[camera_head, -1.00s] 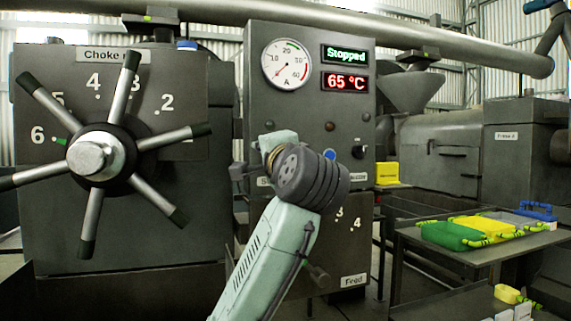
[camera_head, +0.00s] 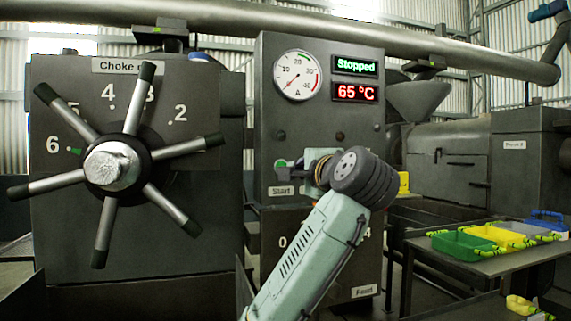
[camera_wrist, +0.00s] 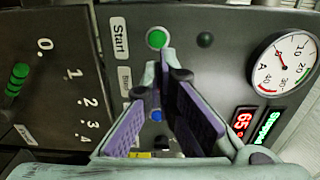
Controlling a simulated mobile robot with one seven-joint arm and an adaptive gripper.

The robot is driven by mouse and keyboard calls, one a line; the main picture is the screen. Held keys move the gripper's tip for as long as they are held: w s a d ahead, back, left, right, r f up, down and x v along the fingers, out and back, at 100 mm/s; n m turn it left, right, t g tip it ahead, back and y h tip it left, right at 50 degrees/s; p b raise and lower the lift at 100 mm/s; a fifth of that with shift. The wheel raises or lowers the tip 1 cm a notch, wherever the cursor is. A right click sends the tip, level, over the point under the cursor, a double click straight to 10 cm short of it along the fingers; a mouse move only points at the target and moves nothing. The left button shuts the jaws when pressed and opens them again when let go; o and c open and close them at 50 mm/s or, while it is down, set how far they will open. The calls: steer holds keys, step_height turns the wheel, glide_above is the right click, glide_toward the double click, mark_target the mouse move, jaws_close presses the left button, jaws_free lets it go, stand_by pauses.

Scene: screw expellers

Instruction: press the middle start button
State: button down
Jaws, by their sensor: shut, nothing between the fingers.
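The start button is a round green button (camera_wrist: 157,39) beside a white "Start" label (camera_wrist: 119,38) in the turned wrist view. In the head view the green button (camera_head: 281,163) shows just left of my arm's end, above its "Start" label (camera_head: 283,190). My gripper (camera_wrist: 166,62) is shut and empty, with its purple-padded fingers meeting near the green button. The tips look close to the button's edge in the picture; I cannot tell whether they touch it. In the head view my arm hides the fingertips and part of the panel.
A blue button (camera_wrist: 157,115) sits on the same panel. A spoked choke wheel (camera_head: 112,167) is at left, a table with colored trays (camera_head: 462,247) at right.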

mark_target(282, 165)
steer(key=p+x, duration=0.3)
steer(key=x, duration=0.7)
steer(key=shift+w+a, duration=0.1)
steer(key=shift+w, duration=0.15)
